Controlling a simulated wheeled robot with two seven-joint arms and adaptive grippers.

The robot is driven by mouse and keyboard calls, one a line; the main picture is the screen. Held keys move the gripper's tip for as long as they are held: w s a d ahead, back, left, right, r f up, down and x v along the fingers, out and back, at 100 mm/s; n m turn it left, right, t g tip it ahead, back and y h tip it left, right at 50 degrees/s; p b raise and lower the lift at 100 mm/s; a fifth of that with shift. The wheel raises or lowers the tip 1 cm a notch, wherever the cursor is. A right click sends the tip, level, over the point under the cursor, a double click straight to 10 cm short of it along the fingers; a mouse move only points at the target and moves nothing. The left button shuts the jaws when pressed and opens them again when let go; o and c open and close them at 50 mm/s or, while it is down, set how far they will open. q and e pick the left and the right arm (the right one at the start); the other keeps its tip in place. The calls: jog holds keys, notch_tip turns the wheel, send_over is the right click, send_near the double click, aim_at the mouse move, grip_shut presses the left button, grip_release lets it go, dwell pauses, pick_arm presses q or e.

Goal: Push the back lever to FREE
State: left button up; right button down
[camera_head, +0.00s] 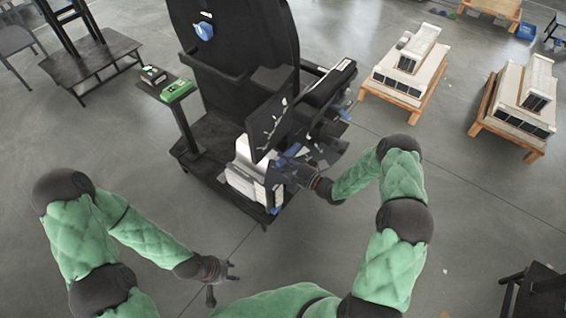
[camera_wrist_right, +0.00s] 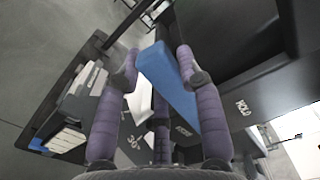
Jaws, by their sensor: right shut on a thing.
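A black lift column machine (camera_head: 240,60) stands at the centre of the head view. My right gripper (camera_head: 292,168) reaches to its lower right side. In the right wrist view, the fingers of the right gripper (camera_wrist_right: 156,66) are closed around a blue lever handle (camera_wrist_right: 166,82), which slants between them. A "30°" marking (camera_wrist_right: 132,143) shows at the lower left; another small label near the fingers is too blurred to read. My left gripper (camera_head: 222,276) is empty, fingers spread, low over the floor and away from the machine.
A black screen (camera_head: 270,125) stands just left of my right gripper. A side shelf with a green device (camera_head: 176,91) is at the machine's left. Pallets with pale stacked units (camera_head: 405,68) stand at the back right. The floor in front is clear.

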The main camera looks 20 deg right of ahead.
jog(key=shift+w+d+f+n+b, duration=0.1)
jog(key=shift+d+f+n+b, duration=0.1)
jog(key=shift+f+n+b, duration=1.2)
jog(key=shift+w+d+f+n+b, duration=0.1)
jog(key=shift+d+f+n+b, duration=0.05)
jog(key=shift+f+n+b, duration=1.15)
jog(key=shift+f+m+b, duration=0.1)
jog(key=shift+m+b, duration=0.2)
jog(key=shift+b, duration=0.05)
jog(key=c, duration=1.1)
grip_release()
jog(key=o, duration=0.3)
jog(key=shift+w+d, duration=0.15)
